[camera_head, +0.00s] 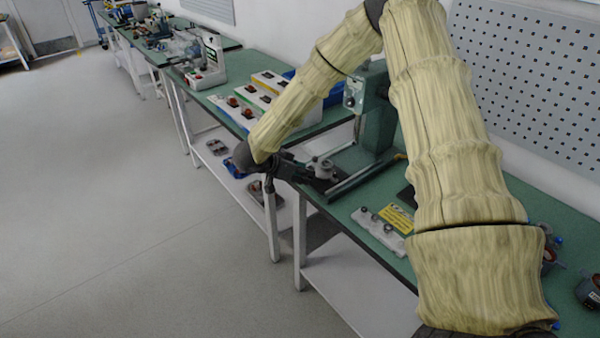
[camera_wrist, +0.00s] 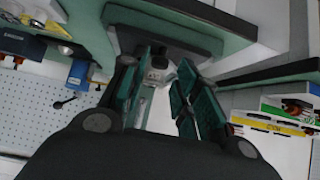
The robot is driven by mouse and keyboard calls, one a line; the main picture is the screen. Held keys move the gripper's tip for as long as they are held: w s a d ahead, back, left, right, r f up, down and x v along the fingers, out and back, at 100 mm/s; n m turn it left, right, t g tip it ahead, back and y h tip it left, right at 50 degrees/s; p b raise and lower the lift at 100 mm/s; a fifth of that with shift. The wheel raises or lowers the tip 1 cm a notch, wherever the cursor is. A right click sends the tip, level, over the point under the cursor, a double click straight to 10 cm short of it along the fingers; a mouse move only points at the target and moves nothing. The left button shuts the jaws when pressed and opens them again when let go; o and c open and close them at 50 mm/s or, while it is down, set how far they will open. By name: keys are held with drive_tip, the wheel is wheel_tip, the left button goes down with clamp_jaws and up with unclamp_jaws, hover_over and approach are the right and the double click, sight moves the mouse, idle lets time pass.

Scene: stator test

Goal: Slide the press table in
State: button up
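The green press (camera_head: 374,115) stands on the workbench behind my forearm, partly hidden by it. Its press table, with a long rail (camera_head: 366,180), reaches toward the bench's front edge. A small grey fixture (camera_head: 322,167) sits at the table's near end. My gripper (camera_head: 296,170) is low at this end, beside the fixture. In the wrist view, the two teal finger pads of my gripper (camera_wrist: 166,88) stand apart with a gap between them. A small grey part (camera_wrist: 158,70) shows beyond the gap; I cannot tell whether the fingers touch it.
A white block with several round parts (camera_head: 379,231) and a yellow label (camera_head: 397,218) lie on the bench to the right. Boxes of parts (camera_head: 262,92) stand on the bench to the left. A perforated panel (camera_head: 530,80) is behind. The floor (camera_head: 120,190) at left is clear.

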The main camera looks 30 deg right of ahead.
drive_tip(key=shift+d+f, duration=0.15)
drive_tip(key=shift+d, duration=0.05)
drive_tip(key=shift+d+f, duration=0.25)
drive_tip(key=shift+x, duration=0.85)
drive_tip(key=shift+c, duration=0.4)
drive_tip(key=c, duration=0.4)
